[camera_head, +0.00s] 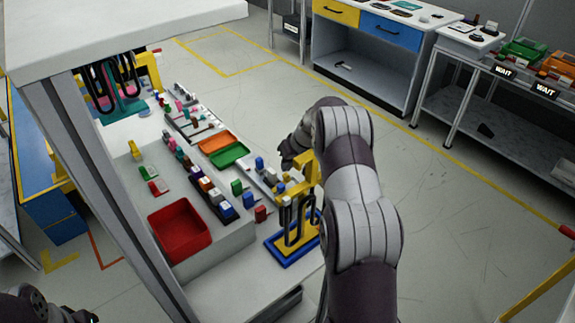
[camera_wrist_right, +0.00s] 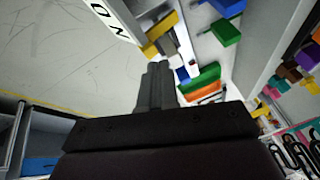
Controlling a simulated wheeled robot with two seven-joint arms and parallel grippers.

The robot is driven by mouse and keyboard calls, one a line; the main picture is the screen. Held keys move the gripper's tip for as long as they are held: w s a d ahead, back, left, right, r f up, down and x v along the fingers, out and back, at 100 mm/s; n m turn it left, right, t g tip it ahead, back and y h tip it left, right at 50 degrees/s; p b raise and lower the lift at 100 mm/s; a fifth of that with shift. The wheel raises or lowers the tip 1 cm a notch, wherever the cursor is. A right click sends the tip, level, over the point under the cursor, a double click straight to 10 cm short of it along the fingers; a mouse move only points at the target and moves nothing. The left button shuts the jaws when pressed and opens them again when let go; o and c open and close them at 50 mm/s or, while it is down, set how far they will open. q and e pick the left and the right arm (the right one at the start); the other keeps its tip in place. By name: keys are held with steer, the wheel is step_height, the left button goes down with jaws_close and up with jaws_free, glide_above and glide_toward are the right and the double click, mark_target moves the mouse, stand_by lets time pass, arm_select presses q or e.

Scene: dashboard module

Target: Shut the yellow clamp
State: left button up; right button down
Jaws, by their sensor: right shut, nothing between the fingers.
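A yellow upright piece (camera_head: 309,168), which may be the yellow clamp or part of a stand, rises beside my right arm at the near right end of the workbench. Black loops hang in front of it over a blue-and-yellow base (camera_head: 284,248). My right gripper (camera_head: 287,160) is just left of its top, partly hidden by my own arm. In the right wrist view its fingers (camera_wrist_right: 155,75) are shut and empty. Yellow parts (camera_wrist_right: 160,42) lie just beyond the fingertips, with a gap I cannot judge. The clamp's lever position is unclear. A dark part of my left arm shows at the lower left; its jaws cannot be made out.
The workbench holds a red bin (camera_head: 180,232), an orange tray (camera_head: 216,142), a green tray (camera_head: 229,155) and several small coloured blocks. Another yellow stand (camera_head: 148,68) with hanging loops is at the far left. A white overhead panel (camera_head: 120,30) covers the upper left. Open floor lies right.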

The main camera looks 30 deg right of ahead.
mark_target(287, 177)
step_height(287, 177, up, 4)
steer(key=shift+w+f+b, duration=0.1)
steer(key=shift+f+b, duration=0.05)
steer(key=shift+b, duration=0.4)
steer(key=s+d+r+b, duration=0.1)
steer(key=s+d+r, duration=0.1)
steer(key=s, duration=0.3)
steer(key=s+d+r+b, duration=0.1)
steer(key=s+d+r, duration=0.2)
steer(key=s+r, duration=0.2)
steer(key=shift+s+r, duration=0.15)
steer(key=shift+s, duration=0.15)
